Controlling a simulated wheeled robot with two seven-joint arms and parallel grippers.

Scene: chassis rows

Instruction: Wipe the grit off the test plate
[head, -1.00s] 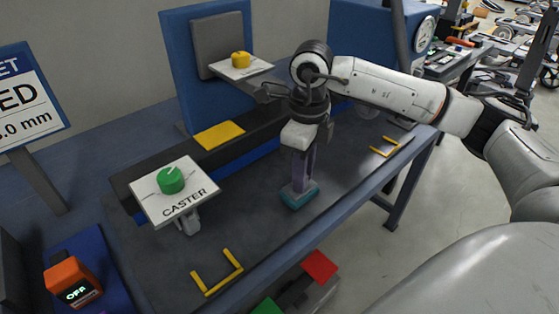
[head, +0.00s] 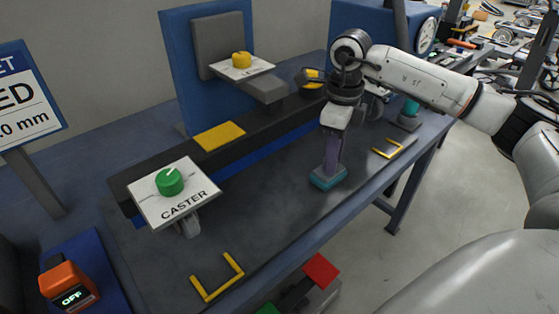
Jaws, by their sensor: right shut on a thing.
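My right gripper (head: 336,122) points down over the dark bench plate (head: 262,212) and is shut on a wiping tool. The tool has a purple-grey handle (head: 332,153) and a teal block (head: 328,177) at its lower end. The block is at the plate's surface, right of the plate's middle; I cannot tell for sure whether it touches. No separate grit can be made out on the dark surface. My left gripper is not in view.
A CASTER plate with a green knob (head: 169,181) stands at the left, above a small caster. A yellow knob (head: 242,60) sits on a raised plate behind. Yellow corner brackets (head: 218,278) mark the front left and right. A teal-topped thing (head: 411,106) stands at the back right.

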